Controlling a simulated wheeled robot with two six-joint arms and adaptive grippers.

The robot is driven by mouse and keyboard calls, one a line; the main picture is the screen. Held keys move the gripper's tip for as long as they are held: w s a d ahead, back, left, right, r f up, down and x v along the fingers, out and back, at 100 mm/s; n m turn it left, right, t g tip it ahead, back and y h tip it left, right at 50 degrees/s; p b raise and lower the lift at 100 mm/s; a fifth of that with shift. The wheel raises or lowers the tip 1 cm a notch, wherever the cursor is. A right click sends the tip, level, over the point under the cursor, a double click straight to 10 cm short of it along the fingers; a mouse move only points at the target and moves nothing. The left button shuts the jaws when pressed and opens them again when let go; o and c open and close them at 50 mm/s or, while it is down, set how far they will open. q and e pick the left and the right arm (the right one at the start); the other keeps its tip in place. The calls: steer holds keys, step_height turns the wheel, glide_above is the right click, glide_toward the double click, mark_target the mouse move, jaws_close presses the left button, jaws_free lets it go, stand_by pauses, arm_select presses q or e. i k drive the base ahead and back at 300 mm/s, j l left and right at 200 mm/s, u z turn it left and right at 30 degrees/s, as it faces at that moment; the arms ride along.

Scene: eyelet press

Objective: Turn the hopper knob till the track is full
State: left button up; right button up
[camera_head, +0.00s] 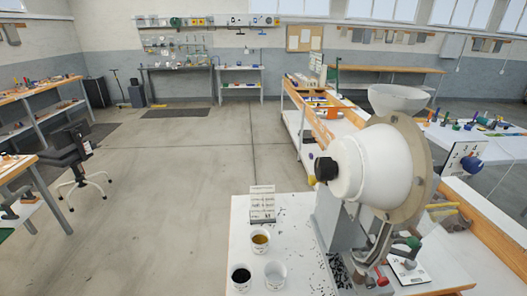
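The eyelet press stands on the white table at the right. Its large white rounded hopper (375,165) is backed by a tan disc (421,170). A black knob (326,169) sticks out from the hopper's left side, with a small yellow part (311,180) beside it. A pale open funnel (398,98) sits above the hopper. A grey metal track (378,243) seems to run down below the hopper; how full it is cannot be made out. Neither of my grippers is in view.
Three white cups stand on the white table (240,213): one with amber contents (260,240), one with black contents (240,277), one pale inside (275,275). A labelled rack (262,204) stands behind them. Small dark pieces lie scattered near the press.

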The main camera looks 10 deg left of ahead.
mark_target(325, 169)
steer(key=j+z, duration=0.35)
steer(key=i+j+z, duration=0.1)
steer(key=j+z, duration=0.15)
steer(key=z, duration=0.15)
steer(key=j+z, duration=0.35)
steer(key=j, duration=0.45)
steer(key=k+j+z, duration=0.1)
steer(key=j, duration=0.35)
steer(key=j+z, duration=0.1)
steer(key=j, duration=0.35)
steer(key=k+j, duration=0.15)
steer(key=j, duration=0.3)
steer(key=j+z, duration=0.1)
steer(key=j, duration=0.35)
steer(key=k+j, duration=0.15)
steer(key=j, duration=0.3)
steer(key=z, duration=0.05)
